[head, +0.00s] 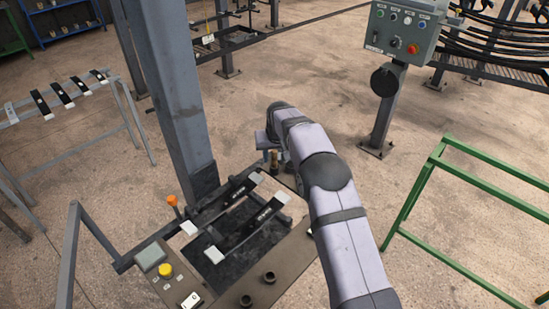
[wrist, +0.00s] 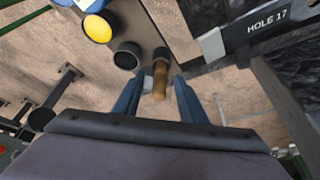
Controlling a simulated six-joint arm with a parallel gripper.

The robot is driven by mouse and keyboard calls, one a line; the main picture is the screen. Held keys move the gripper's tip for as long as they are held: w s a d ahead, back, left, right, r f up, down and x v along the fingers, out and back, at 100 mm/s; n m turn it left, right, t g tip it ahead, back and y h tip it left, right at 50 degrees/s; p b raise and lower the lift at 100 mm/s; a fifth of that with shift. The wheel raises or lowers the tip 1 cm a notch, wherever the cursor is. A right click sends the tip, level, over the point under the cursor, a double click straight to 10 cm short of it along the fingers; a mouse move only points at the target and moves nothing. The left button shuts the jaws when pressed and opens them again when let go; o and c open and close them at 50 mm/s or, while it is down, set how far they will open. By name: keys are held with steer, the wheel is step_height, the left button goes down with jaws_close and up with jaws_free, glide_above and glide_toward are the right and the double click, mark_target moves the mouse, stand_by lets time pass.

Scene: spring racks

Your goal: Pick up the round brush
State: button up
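In the head view a small brass-coloured piece (head: 274,158) at my gripper appears to be the same brush, largely hidden. My gripper (wrist: 158,88) has its two blue-grey fingers apart, one on each side of the brush, with gaps showing. In the head view my gripper (head: 270,150) is at the far edge of the bench, partly hidden by my arm. Whether the brush rests in a holder cannot be told.
A dark round cup (wrist: 127,55) stands close beside the brush, near a yellow button (wrist: 97,28). A grey post (head: 175,90) rises at left; a green frame (head: 480,180) stands at right.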

steer(key=shift+x, duration=0.85)
steer(key=shift+c, duration=0.4)
steer(key=shift+r, duration=0.1)
jaws_close()
step_height(320, 180, up, 10)
steer(key=shift+b, duration=0.8)
